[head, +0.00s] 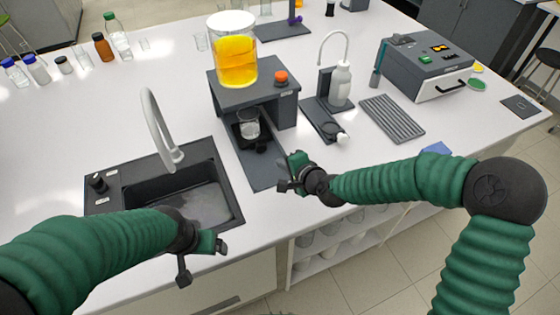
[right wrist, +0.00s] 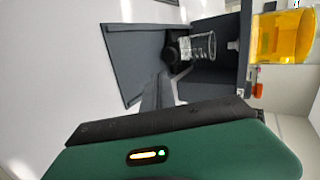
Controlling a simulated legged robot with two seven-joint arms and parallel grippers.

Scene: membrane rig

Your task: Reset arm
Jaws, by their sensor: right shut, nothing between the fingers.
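My right gripper (head: 287,181) is shut and empty. It hangs over the front edge of the bench, just right of the dark mat of the membrane rig (head: 285,112). The rig carries a clear vessel of yellow liquid (head: 236,66) and a red knob (head: 281,76). A small glass beaker (head: 249,125) stands under it on a black stand, apart from both grippers. The beaker also shows in the right wrist view (right wrist: 204,46).
A sink (head: 228,205) with a tall curved tap (head: 155,120) lies at the left. A wash bottle (head: 341,84), a ribbed rack (head: 392,118) and a grey instrument box (head: 425,65) stand at the right. Several bottles stand at the back left. White bench between them is clear.

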